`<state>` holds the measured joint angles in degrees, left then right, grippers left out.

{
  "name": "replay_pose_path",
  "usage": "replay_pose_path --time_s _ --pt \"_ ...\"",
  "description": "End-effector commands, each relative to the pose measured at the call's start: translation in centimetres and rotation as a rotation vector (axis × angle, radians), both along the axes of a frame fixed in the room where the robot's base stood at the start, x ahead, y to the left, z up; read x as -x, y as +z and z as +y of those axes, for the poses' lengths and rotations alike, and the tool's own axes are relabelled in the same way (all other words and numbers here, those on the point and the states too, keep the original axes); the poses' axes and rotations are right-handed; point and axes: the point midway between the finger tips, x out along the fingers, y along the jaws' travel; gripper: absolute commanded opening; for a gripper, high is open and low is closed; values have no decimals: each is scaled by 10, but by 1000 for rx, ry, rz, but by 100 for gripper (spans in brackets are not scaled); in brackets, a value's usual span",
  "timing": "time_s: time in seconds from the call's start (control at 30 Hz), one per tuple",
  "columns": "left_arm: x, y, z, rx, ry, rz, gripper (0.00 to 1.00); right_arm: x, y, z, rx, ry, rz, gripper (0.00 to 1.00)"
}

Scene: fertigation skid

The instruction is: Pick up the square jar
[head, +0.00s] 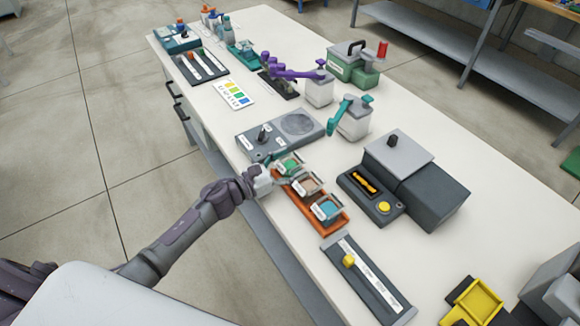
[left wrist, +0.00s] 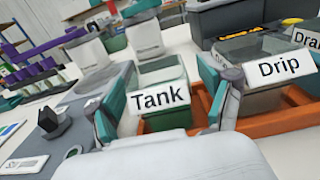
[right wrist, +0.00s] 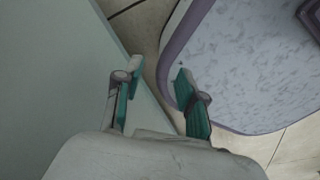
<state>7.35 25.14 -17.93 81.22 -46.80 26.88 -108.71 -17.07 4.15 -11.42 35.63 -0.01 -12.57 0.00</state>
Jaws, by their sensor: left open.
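Three square clear jars stand in a row in an orange tray (head: 340,226). The nearest to my left gripper (head: 275,178) is the jar labelled Tank (head: 289,163), with green contents. It also shows in the left wrist view (left wrist: 163,76), between and beyond my open left fingers (left wrist: 160,112). I cannot tell whether they touch it. The Drip jar (head: 309,183) is in the middle and also shows right of the fingers (left wrist: 258,98). The Drain jar (head: 327,207), with blue contents, is at the near end. My right gripper (right wrist: 155,85) is open and empty, away from the jars.
A grey device with a round plate (head: 298,123) sits just behind the tray. A dark box (head: 425,185) and a panel with a yellow button (head: 383,207) stand to the right. A slider panel (head: 360,275) lies nearer. White dispensers (head: 354,120) stand farther back.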

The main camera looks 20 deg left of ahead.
Motion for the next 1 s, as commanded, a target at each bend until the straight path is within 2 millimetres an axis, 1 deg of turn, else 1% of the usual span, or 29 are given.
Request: replay_pose_path --time_s 0.03,0.07,0.2,0.47,0.5,0.53,0.87,1.0 --pt "0 0 0 0 0 0 81 1 0 -1 0 0 1 40" --pt "0 0 0 0 0 0 76 1 0 -1 1 0 2 40" --pt "0 0 0 0 0 0 53 3 0 -3 4 2 4 40" --pt "0 0 0 0 0 0 9 3 0 -8 10 3 5 40" --pt "0 0 0 0 0 0 3 3 0 -8 10 3 5 40" --pt "0 0 0 0 0 0 0 3 0 -8 11 3 5 40" --pt "0 1 0 1 0 -1 0 3 0 -8 10 3 6 40" --pt "0 8 0 0 -2 -2 0 3 0 -8 10 4 6 40"
